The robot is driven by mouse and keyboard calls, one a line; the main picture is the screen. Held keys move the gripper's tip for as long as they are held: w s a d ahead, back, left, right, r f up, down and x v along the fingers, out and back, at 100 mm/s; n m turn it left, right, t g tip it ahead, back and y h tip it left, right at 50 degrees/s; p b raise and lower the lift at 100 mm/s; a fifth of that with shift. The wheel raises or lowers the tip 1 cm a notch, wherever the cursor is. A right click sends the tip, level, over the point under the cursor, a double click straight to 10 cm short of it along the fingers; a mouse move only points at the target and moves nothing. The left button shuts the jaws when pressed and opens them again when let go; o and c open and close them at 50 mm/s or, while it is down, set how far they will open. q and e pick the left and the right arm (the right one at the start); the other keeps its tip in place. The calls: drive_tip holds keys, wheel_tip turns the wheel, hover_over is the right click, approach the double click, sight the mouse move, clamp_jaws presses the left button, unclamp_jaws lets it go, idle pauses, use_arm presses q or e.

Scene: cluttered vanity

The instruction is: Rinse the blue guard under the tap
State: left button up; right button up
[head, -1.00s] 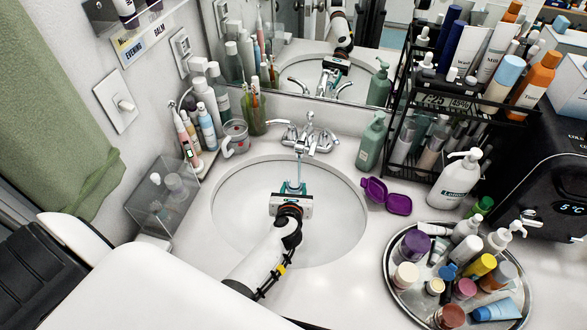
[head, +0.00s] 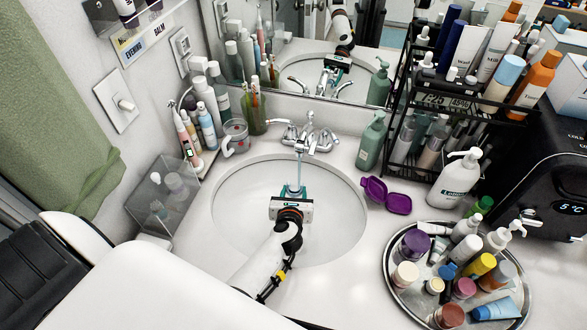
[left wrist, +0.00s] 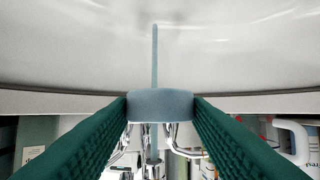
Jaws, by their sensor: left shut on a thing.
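My left gripper (head: 293,192) reaches over the basin of the sink (head: 235,215) and is shut on the blue guard (left wrist: 160,104). In the left wrist view the guard is a grey-blue piece held between the two green textured fingers. In the head view the gripper body hides most of it. A thin bluish stream of water (head: 299,168) runs from the chrome tap (head: 312,138) down to the guard. The stream also shows in the left wrist view (left wrist: 155,55), meeting the guard. My right gripper is not in view.
An open purple case (head: 386,196) lies right of the basin. A round tray of bottles and jars (head: 392,290) stands front right. A clear box (head: 160,200) and a glass mug (head: 235,137) stand left. A green pump bottle (head: 371,143) and black rack (head: 400,120) stand behind right.

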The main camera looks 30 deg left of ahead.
use_arm(q)
drive_tip(key=shift+r, duration=0.1)
idle(0.4)
drive_tip(key=s+d+r+p, duration=0.2)
drive_tip(key=s+r+p, duration=0.2)
drive_tip(key=shift+s+d, duration=0.15)
drive_tip(key=shift+d, duration=0.15)
idle(0.8)
